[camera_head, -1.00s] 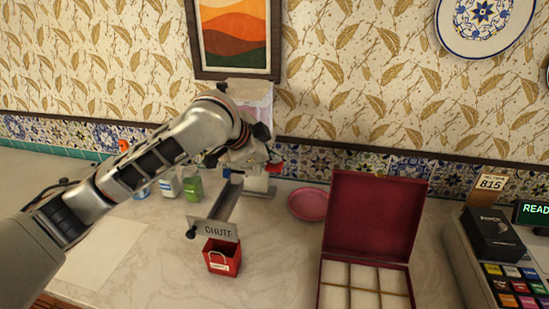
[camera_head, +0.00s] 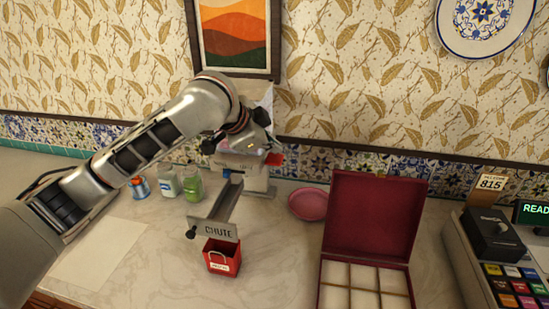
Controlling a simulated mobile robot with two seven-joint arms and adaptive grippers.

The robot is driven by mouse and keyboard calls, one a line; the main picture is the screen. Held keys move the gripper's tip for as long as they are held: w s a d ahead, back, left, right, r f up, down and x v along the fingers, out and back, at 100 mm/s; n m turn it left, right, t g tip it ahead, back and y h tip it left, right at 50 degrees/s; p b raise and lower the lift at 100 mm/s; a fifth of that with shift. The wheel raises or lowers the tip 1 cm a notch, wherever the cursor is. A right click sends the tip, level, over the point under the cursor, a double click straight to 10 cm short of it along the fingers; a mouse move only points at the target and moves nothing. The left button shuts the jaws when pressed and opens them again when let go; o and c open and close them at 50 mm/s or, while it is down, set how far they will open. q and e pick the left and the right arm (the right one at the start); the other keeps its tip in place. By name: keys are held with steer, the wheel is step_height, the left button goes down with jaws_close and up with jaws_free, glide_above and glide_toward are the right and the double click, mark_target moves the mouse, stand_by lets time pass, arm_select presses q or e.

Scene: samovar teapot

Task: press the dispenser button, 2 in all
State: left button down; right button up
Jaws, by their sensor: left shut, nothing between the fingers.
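The white dispenser (camera_head: 258,182) stands against the back wall, with its upper body mostly hidden behind my left arm. A grey chute labelled CHUTE (camera_head: 218,229) slopes from it toward me, above a small red bucket (camera_head: 221,257) on the counter. My left gripper (camera_head: 248,150) is in front of the dispenser, pointing away from me, and is shut and empty. A red part (camera_head: 274,159) shows just right of the gripper; I cannot tell if it is the button or whether the gripper touches it. My right gripper is out of view.
Several jars (camera_head: 193,185) stand left of the dispenser. A pink dish (camera_head: 308,204) lies to its right. An open maroon box (camera_head: 372,218) with compartments is right of the bucket, and a cash register (camera_head: 505,265) is at far right. The front left counter is clear apart from paper.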

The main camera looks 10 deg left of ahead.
mark_target(273, 159)
arm_select(q)
steer(key=shift+r, duration=2.5)
stand_by(0.4)
